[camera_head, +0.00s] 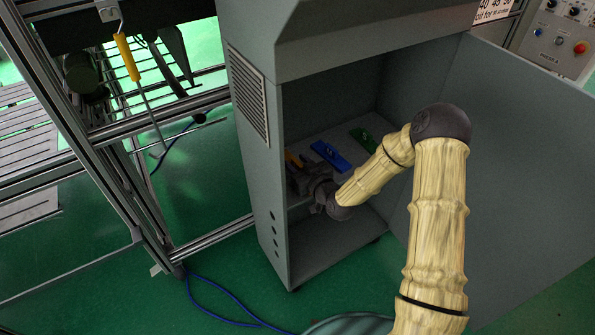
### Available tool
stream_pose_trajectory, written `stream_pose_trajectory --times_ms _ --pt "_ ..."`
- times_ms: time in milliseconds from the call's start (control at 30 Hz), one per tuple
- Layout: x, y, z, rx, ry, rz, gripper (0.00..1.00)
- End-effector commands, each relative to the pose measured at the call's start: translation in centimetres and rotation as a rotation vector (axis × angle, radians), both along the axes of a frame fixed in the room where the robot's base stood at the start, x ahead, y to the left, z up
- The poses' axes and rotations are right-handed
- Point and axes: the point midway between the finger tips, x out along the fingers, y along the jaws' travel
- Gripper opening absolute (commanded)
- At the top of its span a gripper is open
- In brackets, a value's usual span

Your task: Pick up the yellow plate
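The yellow plate (293,159) shows as a small yellow-orange patch at the left of the shelf inside the grey cabinet. Most of it is hidden behind my gripper and the cabinet's left wall. My gripper (304,172) is dark and reaches into the cabinet at the left of the shelf, right by the yellow patch. I cannot tell whether the fingers touch the plate or whether they are open or shut.
A blue plate (331,156) and a green plate (364,140) lie on the shelf (318,141) to the right. The cabinet (262,190) has its door (500,170) open on the right. A metal frame (130,195) stands at left. A blue cable (225,302) lies on the green floor.

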Motion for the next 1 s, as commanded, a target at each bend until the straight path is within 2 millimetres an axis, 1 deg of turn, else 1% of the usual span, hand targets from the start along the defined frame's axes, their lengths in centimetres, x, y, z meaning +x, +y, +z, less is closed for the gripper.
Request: stream_pose_trajectory --times_ms 500,533,567,600,667,700,733,1000 --pt "0.08 0.06 -0.01 -0.001 0.001 0.000 0.40" --pt "0.08 0.06 -0.01 -0.001 0.001 0.000 0.38" --pt "0.08 0.06 -0.01 -0.001 0.001 0.000 0.32" --pt "0.08 0.06 -0.01 -0.001 0.001 0.000 0.24" --pt "0.07 0.06 0.00 -0.001 0.001 0.000 0.12" --pt "0.07 0.06 0.00 -0.001 0.001 0.000 0.04" --pt "0.07 0.06 0.00 -0.001 0.001 0.000 0.00" --pt "0.09 0.06 0.03 0.000 0.000 0.000 0.00"
